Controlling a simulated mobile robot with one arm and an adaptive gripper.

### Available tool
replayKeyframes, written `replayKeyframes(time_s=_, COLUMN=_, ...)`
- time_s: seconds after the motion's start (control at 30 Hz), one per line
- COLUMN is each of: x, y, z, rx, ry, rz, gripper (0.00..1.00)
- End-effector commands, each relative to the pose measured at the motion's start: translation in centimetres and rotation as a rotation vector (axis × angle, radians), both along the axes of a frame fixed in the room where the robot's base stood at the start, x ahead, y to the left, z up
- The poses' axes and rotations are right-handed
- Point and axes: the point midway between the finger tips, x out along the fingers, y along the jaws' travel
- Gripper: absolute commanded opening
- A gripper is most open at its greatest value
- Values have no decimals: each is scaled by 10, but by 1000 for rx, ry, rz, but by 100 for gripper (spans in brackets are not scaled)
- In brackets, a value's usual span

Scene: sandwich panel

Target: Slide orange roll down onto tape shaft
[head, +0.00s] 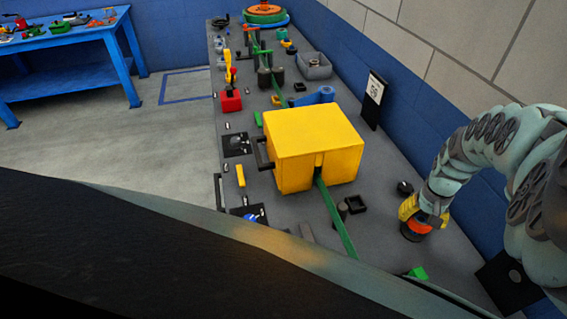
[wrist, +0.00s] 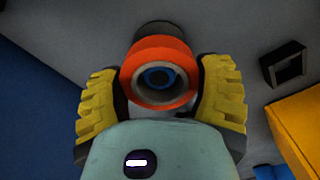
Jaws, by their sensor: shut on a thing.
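The orange roll (head: 420,227) is low over the right side of the grey bench, between the yellow fingers of my gripper (head: 425,212). In the wrist view the orange roll (wrist: 160,53) shows end-on, with a dark ring and a blue round part in its middle. My gripper (wrist: 162,95) is shut on the roll, one finger on each side. A dark cylinder (wrist: 153,31) shows just beyond the roll, and its dark side (head: 410,236) shows below the roll in the head view. I cannot tell which part is the tape shaft or whether it is inside the roll.
A large yellow box (head: 315,140) with a green strip (head: 337,222) stands left of my gripper. A small black square holder (head: 356,204) and a dark round knob (head: 405,187) are close by. The blue wall (head: 395,125) runs along the bench's right edge.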

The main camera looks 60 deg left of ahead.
Motion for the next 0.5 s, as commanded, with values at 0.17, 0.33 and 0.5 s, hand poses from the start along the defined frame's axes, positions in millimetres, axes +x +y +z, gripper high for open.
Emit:
replayKeyframes(time_s=0.17, x=0, y=-1, z=-11, rx=1, ry=-1, rz=-1, gripper=31)
replayKeyframes(time_s=0.33, x=1, y=0, z=-19, rx=1, ry=-1, rz=-1, gripper=31)
replayKeyframes(time_s=0.5, x=1, y=0, z=-27, rx=1, ry=-3, rz=-1, gripper=31)
